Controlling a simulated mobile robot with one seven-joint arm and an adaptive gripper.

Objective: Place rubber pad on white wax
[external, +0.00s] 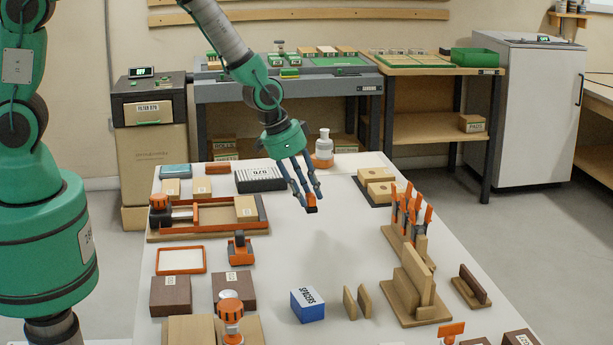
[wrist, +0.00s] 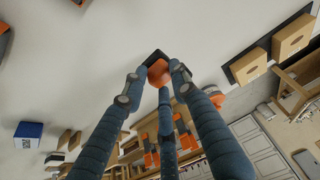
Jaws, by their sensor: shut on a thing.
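My gripper (external: 308,196) is above the white bench top, near its middle. Its three blue fingers are closed around a small orange and black piece, which looks to be the rubber pad (external: 312,209). In the wrist view the orange part of the pad (wrist: 159,71) sits between the fingertips, with its black face beyond. The pad is held clear of the bench. A flat white square in an orange frame (external: 181,260), apparently the white wax, lies at the left, nearer the camera than my gripper. Its white surface is bare. I cannot identify it for certain.
A long wooden tray (external: 208,216) is behind. A blue spacers box (external: 307,305) and a tool rack (external: 408,220) stand right. The bench middle is clear.

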